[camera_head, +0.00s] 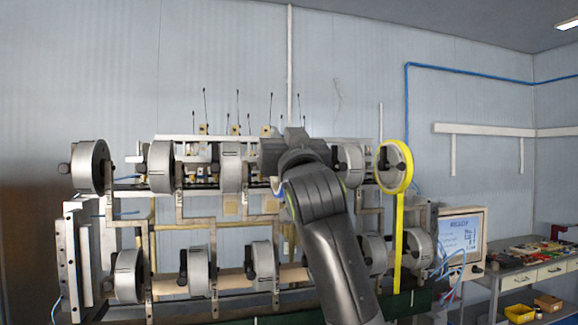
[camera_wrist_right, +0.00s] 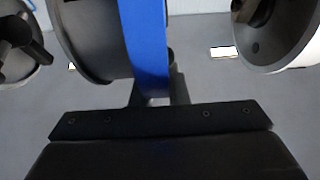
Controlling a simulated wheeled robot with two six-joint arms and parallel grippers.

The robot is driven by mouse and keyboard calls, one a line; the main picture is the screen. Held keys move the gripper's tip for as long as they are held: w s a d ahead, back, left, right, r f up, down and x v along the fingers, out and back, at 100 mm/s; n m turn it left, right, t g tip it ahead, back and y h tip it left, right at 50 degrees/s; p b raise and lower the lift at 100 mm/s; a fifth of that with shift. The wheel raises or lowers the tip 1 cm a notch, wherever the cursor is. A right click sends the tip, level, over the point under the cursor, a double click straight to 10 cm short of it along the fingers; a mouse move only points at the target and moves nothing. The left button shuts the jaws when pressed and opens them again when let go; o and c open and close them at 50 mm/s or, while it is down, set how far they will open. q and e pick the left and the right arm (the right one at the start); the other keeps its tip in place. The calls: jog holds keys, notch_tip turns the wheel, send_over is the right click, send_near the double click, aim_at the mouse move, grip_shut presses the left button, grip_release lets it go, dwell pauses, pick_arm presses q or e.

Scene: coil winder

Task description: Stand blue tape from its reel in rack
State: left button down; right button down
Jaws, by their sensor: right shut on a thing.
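The blue tape (camera_wrist_right: 143,40) runs down the middle of the right wrist view, against the rim of a dark grey reel (camera_wrist_right: 90,45). My right gripper (camera_wrist_right: 158,92) is at the tape's lower part and is shut on it; the fingertips show small and dark. In the head view my right gripper (camera_head: 284,148) is in front of the upper row of reels, and my arm hides the reel behind it. Only a sliver of blue (camera_head: 281,187) shows there, beside the wrist. I cannot make out which part is the rack. My left gripper is in neither view.
Grey reels stand in an upper row (camera_head: 231,167) and a lower row (camera_head: 262,262) on the winder frame, close on both sides of my arm. A yellow tape (camera_head: 399,240) hangs from the right reel. A monitor (camera_head: 461,240) and a cluttered bench (camera_head: 535,262) stand at the right.

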jog(key=shift+s+a, duration=0.3)
jog(key=shift+a, duration=0.6)
jog(key=shift+s+a, duration=0.25)
jog(key=shift+a, duration=0.6)
jog(key=shift+s, duration=0.1)
jog(key=s+d+b, duration=0.3)
jog(key=s, duration=0.6)
jog(key=s+d+b, duration=0.3)
jog(key=s+b, duration=0.1)
jog(key=s, duration=0.6)
jog(key=shift+d, duration=0.15)
dwell(0.5)
jog(key=shift+w, duration=0.15)
